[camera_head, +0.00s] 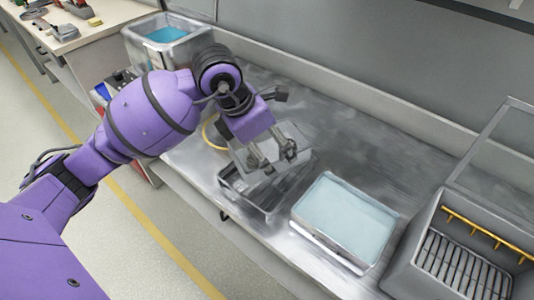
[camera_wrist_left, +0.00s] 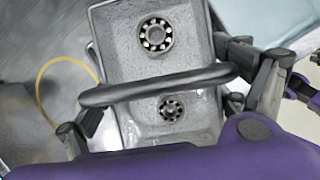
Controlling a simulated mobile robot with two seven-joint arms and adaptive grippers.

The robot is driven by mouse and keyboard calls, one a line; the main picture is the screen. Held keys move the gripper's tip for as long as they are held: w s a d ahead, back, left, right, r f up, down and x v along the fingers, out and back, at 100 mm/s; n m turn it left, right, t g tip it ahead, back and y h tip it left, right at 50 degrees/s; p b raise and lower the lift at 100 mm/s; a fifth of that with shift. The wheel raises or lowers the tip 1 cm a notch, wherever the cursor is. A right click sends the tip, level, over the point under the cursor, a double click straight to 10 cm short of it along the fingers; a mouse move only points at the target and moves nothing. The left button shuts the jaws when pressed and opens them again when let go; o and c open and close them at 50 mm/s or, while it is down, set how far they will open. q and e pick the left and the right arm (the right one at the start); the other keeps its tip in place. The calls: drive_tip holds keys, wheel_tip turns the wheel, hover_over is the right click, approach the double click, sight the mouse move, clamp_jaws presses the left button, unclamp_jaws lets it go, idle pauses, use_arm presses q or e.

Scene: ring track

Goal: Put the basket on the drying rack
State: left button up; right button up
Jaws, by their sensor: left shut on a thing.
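The basket (camera_head: 290,138) is a small grey metal bin with a dark handle; in the left wrist view the basket (camera_wrist_left: 190,60) holds two ring bearings. My left gripper (camera_head: 272,158) is shut on it, with its fingers near the handle (camera_wrist_left: 150,87). The basket is tilted in the head view, over a dark open tray (camera_head: 236,188) on the bench. The gripper partly hides it, and I cannot tell whether it touches the tray. The drying rack (camera_head: 452,262), a grey box with dark slats and a yellow pegged bar, stands at the right.
A tub of pale blue liquid (camera_head: 345,220) stands between the dark tray and the rack. Another blue-filled tub (camera_head: 168,36) is at the back left. A yellow ring (camera_wrist_left: 42,82) lies left of the basket. The bench behind the pale blue tub is clear.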

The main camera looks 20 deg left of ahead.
sight(266, 151)
use_arm(q)
drive_tip(key=shift+w+a+f, duration=0.25)
drive_tip(key=shift+w+f, duration=0.45)
drive_tip(key=shift+f, duration=0.05)
drive_tip(key=f, duration=0.3)
drive_tip(key=shift+w+a+f, duration=0.1)
drive_tip(key=shift+w+f, duration=0.05)
drive_tip(key=shift+w, duration=0.05)
drive_tip(key=shift+f, duration=0.15)
use_arm(e)
drive_tip(key=shift+w+r, duration=0.1)
drive_tip(key=shift+w, duration=0.25)
use_arm(q)
drive_tip(key=o, duration=1.1)
drive_tip(key=shift+f, duration=0.15)
use_arm(e)
drive_tip(key=shift+s, duration=0.15)
drive_tip(key=shift+s+f, duration=0.1)
drive_tip(key=shift+f, duration=0.1)
